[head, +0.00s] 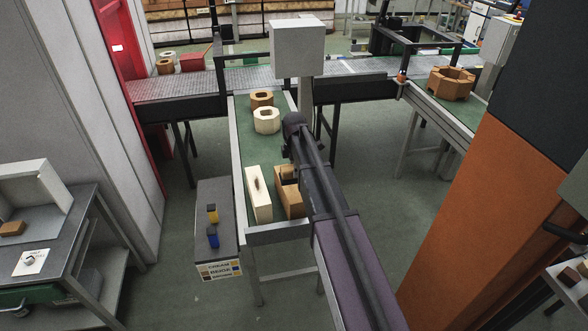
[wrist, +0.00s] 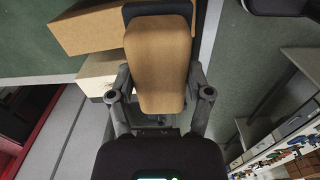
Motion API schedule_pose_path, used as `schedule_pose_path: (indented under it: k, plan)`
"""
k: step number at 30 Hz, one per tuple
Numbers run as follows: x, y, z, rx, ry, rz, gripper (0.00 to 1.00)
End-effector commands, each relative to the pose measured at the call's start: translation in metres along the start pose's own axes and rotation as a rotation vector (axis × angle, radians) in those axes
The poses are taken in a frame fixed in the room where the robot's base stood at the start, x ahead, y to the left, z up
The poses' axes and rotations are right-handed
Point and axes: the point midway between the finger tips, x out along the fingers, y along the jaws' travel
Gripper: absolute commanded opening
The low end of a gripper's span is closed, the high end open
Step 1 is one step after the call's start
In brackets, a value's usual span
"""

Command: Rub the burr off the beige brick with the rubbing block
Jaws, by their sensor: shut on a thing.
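My gripper (wrist: 160,84) is shut on the rubbing block (wrist: 158,52), a tan, wood-coloured block with a dark layer along its far edge. In the head view, the gripper (head: 289,155) is partly hidden by my arm, over the right side of the green-topped table. The beige brick (head: 259,204) lies lengthwise near the table's front end, left of the gripper. A dark mark, perhaps the burr (head: 257,183), shows on its upper face. The beige brick also shows in the wrist view (wrist: 100,72), partly behind the held block. I cannot tell whether they touch.
A brown brick (head: 292,209) lies close to the right of the beige one. A cream ring-shaped brick (head: 266,127) and a brown ring (head: 261,99) stand farther back. A grey side shelf (head: 213,190) carries yellow and blue pieces. An orange-and-dark panel (head: 470,200) stands at right.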

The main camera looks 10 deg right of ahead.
Motion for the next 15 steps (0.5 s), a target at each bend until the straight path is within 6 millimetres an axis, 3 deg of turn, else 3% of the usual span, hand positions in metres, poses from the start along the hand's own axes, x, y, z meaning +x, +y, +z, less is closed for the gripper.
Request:
schedule_pose_path:
  k: [6,15]
  plan:
    - [-0.0165,0.0,0.0,0.0,0.0,0.0,0.21]
    - [-0.0166,0.0,0.0,0.0,0.0,0.0,0.21]
